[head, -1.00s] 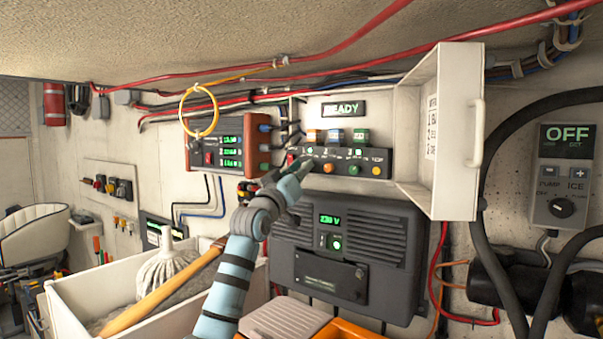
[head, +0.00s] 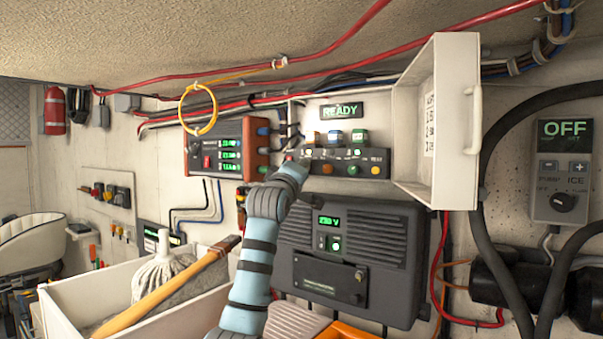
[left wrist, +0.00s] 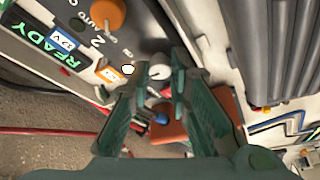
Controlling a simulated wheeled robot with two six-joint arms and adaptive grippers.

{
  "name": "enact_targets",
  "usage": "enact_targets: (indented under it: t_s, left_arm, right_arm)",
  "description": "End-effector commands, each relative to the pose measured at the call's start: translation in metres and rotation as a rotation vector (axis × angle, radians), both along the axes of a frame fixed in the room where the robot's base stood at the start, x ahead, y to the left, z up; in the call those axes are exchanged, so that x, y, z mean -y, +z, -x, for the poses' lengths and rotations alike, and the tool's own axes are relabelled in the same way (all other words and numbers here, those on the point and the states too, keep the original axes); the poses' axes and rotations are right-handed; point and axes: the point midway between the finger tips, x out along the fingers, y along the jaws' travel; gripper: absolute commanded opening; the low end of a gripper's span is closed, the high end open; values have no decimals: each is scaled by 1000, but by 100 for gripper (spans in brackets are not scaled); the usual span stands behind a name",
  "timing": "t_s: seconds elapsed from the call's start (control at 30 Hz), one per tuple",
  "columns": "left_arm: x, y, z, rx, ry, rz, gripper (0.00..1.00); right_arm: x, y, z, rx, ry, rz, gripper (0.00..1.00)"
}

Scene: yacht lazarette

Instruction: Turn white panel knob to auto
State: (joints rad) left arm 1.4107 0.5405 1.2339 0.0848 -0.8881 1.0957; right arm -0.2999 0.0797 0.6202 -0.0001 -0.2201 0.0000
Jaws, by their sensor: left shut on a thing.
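The dark switch panel (head: 340,155) is on the wall below a lit READY sign (head: 342,110). It has orange (head: 327,169), green (head: 353,170) and yellow (head: 376,170) knobs in a row. The white knob (left wrist: 160,72) shows in the left wrist view between my left fingertips, at the panel's end. My left gripper (head: 298,163) is at the panel's left end and hides the white knob in the head view. Its two green fingers (left wrist: 158,78) are shut on the knob. An AUTO label is readable by the orange knob; the white knob's setting is not readable. My right gripper is not in view.
An open white cover (head: 455,130) juts out right of the panel. A red-ended meter box (head: 228,150) with a hanging yellow ring (head: 198,108) is to the left. A dark 230 V unit (head: 350,255) is below. A white bin (head: 70,305) holds a mop (head: 155,270).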

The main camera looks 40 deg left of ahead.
Motion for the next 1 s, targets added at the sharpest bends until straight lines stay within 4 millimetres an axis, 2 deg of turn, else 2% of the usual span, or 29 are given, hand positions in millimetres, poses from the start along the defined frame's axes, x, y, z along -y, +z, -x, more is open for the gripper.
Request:
enact_targets:
  t_s: [0.53,0.57,0.67,1.0]
  left_arm:
    - [0,0,-1,2,-2,31,0]
    - [0,0,-1,2,-2,31,22]
    - [0,0,-1,2,-2,30,38]
    - [1,-1,2,2,0,29,38]
  right_arm:
    - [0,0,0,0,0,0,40]
    - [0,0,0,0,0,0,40]
    - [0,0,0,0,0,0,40]
    - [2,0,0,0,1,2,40]
